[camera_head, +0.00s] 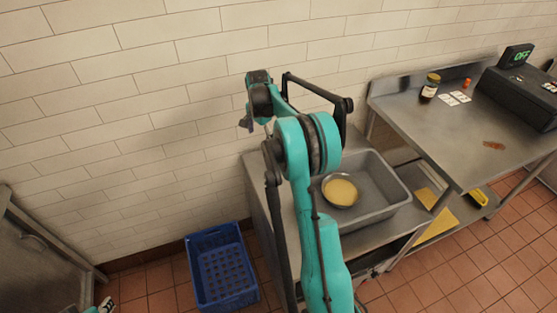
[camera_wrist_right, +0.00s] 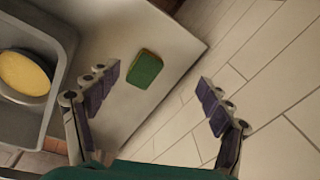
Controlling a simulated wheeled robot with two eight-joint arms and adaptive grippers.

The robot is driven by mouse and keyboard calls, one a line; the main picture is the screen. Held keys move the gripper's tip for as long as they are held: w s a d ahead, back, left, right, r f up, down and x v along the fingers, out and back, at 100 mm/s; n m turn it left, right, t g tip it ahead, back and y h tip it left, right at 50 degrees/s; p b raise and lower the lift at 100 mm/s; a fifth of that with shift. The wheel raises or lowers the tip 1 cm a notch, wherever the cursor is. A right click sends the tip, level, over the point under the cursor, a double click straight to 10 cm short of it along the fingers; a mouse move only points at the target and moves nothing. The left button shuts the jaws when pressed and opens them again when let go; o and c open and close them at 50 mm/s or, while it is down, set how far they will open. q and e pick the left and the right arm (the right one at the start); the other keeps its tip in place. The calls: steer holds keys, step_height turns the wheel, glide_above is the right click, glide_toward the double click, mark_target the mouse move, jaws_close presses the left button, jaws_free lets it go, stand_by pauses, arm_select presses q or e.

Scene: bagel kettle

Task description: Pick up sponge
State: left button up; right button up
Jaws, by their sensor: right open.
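The sponge (camera_wrist_right: 146,69) is a small green block lying flat on a bare strip of the metal counter (camera_wrist_right: 115,120) in the right wrist view. It lies beside the grey basin, near the counter edge by the wall. My right gripper (camera_wrist_right: 160,88) is open and empty, its fingers spread wide, with the sponge beyond them and nearer the left finger. They do not touch it. In the head view my right arm hides the sponge, and the right gripper (camera_head: 246,122) shows only in part. Only a small piece of my left arm shows at the bottom left corner.
A grey basin (camera_head: 392,190) with a round yellow-filled dish (camera_head: 340,191) stands on the counter. The tiled wall (camera_head: 150,130) is close behind. A blue crate (camera_head: 222,268) is on the floor. A jar (camera_head: 430,88) and a dark machine (camera_head: 520,98) stand on the right table.

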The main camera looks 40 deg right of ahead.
steer(key=d+f+m, duration=0.1)
steer(key=d+f, duration=0.1)
steer(key=f, duration=0.1)
steer(key=d+f+m, duration=0.1)
steer(key=d+f, duration=0.2)
steer(key=w+d+f+m+g, duration=0.1)
steer(key=d+f+m, duration=0.1)
steer(key=d+f, duration=0.1)
steer(key=shift+d+f+y+p, duration=0.15)
steer(key=shift+f+y+p, duration=0.15)
steer(key=shift+p, duration=0.05)
steer(key=f, duration=0.2)
steer(key=f+b, duration=0.1)
steer(key=shift+s+d+f, duration=0.1)
steer(key=shift+d+f, duration=0.15)
steer(key=shift+f, duration=0.05)
steer(key=f+b, duration=0.1)
steer(key=f, duration=0.1)
steer(key=f+b, duration=0.1)
steer(key=f, duration=0.2)
steer(key=shift+s+d, duration=0.15)
steer(key=shift+d, duration=0.05)
steer(key=shift+r, duration=0.15)
steer(key=c, duration=0.8)
